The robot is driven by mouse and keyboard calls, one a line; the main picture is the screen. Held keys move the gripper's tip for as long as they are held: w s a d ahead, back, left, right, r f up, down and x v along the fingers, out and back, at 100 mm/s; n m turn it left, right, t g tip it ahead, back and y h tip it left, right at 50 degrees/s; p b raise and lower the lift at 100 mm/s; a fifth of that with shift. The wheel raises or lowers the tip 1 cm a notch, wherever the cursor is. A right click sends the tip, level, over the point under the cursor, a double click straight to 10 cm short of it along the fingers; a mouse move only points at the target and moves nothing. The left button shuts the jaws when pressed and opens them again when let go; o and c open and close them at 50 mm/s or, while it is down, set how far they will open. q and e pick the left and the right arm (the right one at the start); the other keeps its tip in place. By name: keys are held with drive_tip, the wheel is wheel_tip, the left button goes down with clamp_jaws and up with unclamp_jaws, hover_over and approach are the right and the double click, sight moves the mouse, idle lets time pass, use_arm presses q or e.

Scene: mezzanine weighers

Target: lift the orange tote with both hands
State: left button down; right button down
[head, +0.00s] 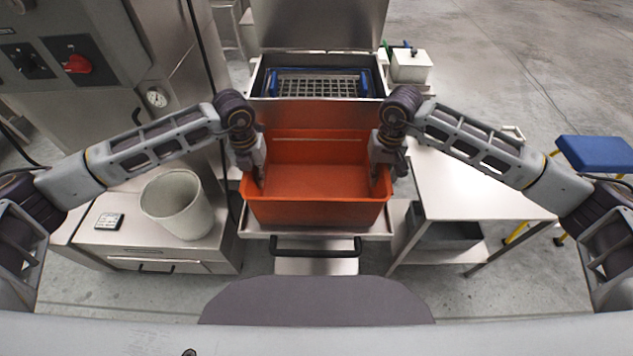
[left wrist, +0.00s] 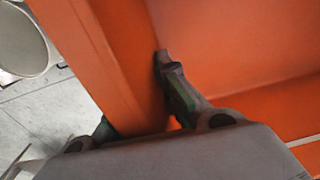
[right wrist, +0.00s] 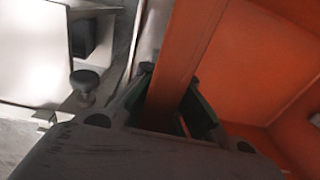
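The orange tote (head: 318,213) is open-topped, looks empty and level, and stands in front of me over a metal tray (head: 375,234). I cannot tell whether a small gap lies beneath it. My left gripper (head: 259,180) points down at the tote's left wall, which also shows in the left wrist view (left wrist: 95,60). One finger is inside against the wall; the outer finger is mostly hidden. My right gripper (head: 378,176) points down at the right wall. In the right wrist view its two fingers (right wrist: 170,82) close on both sides of that wall (right wrist: 185,50).
A metal basin with a blue-handled basket (head: 318,85) and raised lid stands behind the tote. A grey-white bin (head: 177,205) stands on the left cabinet. A white-topped table (head: 470,185) is close on the right, with a blue stool (head: 598,152) beyond. A black handle (head: 315,250) fronts the tray.

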use_arm(q)
drive_tip(key=shift+r, duration=0.3)
use_arm(e)
drive_tip(key=shift+r, duration=0.25)
